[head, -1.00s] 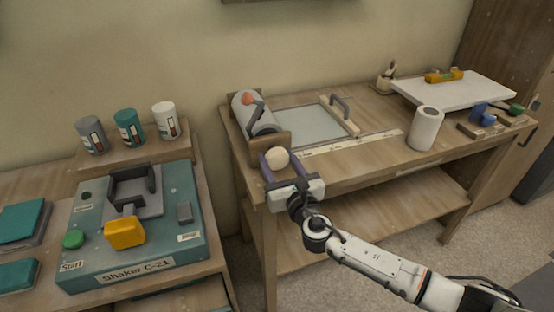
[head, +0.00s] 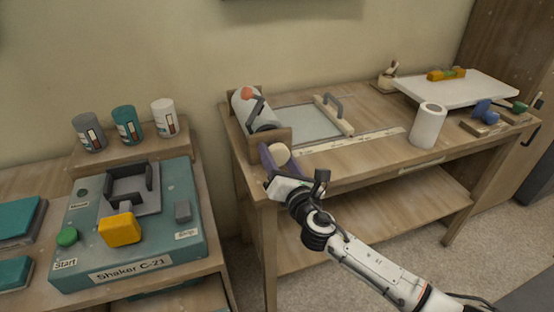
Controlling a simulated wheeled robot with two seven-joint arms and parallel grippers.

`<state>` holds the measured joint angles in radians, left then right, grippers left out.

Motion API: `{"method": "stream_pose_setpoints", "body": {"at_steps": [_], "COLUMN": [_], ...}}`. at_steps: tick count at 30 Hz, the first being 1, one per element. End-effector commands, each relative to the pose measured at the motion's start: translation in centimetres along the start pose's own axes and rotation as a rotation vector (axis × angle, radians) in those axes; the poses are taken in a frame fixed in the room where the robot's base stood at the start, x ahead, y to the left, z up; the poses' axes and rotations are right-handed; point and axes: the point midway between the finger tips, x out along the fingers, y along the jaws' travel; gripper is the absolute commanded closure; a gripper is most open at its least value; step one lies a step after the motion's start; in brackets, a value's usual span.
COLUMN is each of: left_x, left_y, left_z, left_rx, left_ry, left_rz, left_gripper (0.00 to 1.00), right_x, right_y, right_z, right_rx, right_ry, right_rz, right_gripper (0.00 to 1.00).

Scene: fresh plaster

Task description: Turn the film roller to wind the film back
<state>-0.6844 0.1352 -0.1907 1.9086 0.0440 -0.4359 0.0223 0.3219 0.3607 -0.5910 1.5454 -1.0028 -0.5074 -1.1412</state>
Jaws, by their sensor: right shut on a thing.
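The film roller (head: 241,106), a grey cylinder with a dark crank piece and an orange end, sits in a wooden bracket at the left end of the workbench. A pale round knob (head: 279,153) shows at the bracket's front. My right gripper (head: 277,157) is shut on this knob, its purple fingers tilted and partly hidden by its own body. A grey translucent film sheet (head: 300,124) lies on the bench beside the roller, ending at a wooden bar (head: 334,117) with a dark handle. My left gripper is out of view.
A white paper-like roll (head: 428,125) stands on the workbench (head: 385,145), with a white board (head: 455,92) behind it. A long measuring strip (head: 350,141) lies near the front. The teal shaker (head: 180,240) and several cans stand on the left table.

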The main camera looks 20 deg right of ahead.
Motion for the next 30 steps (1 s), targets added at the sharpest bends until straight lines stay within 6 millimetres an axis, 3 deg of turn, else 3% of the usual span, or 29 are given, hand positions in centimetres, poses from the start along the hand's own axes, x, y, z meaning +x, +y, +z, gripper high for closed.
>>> {"method": "stream_pose_setpoints", "body": {"at_steps": [10, 30], "left_x": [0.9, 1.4], "left_y": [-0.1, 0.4], "left_z": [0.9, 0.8], "left_rx": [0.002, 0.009], "left_ry": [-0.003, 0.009], "left_rz": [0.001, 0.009], "left_gripper": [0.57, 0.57], "right_x": [-0.1, -0.1], "right_y": [0.1, 0.3], "right_z": [-0.2, 0.0], "right_rx": [0.335, 0.972], "right_ry": [0.002, 0.002], "right_rz": [0.000, -0.001], "right_gripper": [0.74, 0.74]}}
